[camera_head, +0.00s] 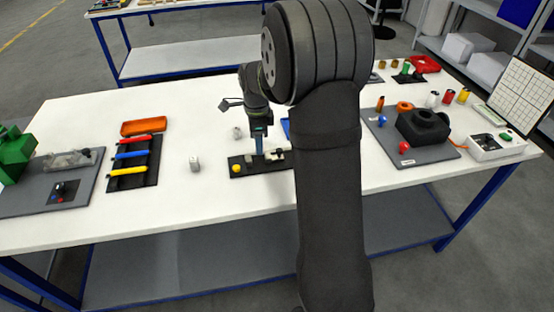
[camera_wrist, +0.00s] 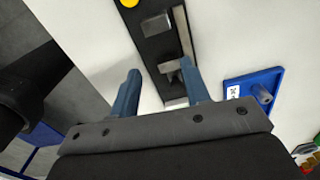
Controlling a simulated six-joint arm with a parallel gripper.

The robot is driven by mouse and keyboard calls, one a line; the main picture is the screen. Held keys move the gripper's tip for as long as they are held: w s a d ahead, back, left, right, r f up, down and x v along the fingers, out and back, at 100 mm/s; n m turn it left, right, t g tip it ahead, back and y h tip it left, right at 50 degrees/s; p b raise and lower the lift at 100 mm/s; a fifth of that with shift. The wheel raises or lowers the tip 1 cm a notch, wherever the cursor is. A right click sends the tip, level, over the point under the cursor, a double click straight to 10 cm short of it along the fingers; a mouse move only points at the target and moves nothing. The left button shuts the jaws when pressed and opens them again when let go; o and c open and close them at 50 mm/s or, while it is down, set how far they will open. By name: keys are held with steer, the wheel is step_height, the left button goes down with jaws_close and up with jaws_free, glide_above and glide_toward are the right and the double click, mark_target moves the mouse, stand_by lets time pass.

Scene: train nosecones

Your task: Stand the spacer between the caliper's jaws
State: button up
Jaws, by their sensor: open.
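The caliper appears to be the metal rail with light jaw pieces on a black board (camera_head: 240,171) at the table's middle. In the wrist view the board (camera_wrist: 149,48) carries a metal rail (camera_wrist: 184,32), a grey block (camera_wrist: 156,25) and a small jaw-like piece (camera_wrist: 172,67). My gripper (camera_head: 259,151) points down over the board, and my arm hides its right end. In the wrist view my gripper (camera_wrist: 160,67) has its two blue fingers apart, with no held part visible. A small grey cylinder (camera_wrist: 264,94), possibly the spacer, lies in a blue tray (camera_wrist: 237,108) right of the fingers.
A yellow knob (camera_head: 236,168) sits at the board's left end. A small pale block (camera_head: 195,164) stands left of it, and another pale piece (camera_head: 237,132) stands behind. A rack of coloured tools (camera_head: 133,172) is further left. A grey plate (camera_head: 389,151) with parts lies right.

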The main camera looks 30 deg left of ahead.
steer(key=shift+o, duration=0.4)
step_height(320, 180, up, 10)
steer(key=n, duration=2.6)
glide_above(236, 128)
steer(key=shift+n, duration=0.3)
steer(key=f, duration=1.2)
steer(key=shift+w+d+f, duration=0.1)
steer(key=shift+w+d, duration=0.1)
steer(key=shift+s+a+f, duration=0.15)
steer(key=shift+f, duration=2.5)
steer(key=c, duration=1.1)
steer(key=shift+o, duration=0.2)
steer(key=shift+r, duration=0.1)
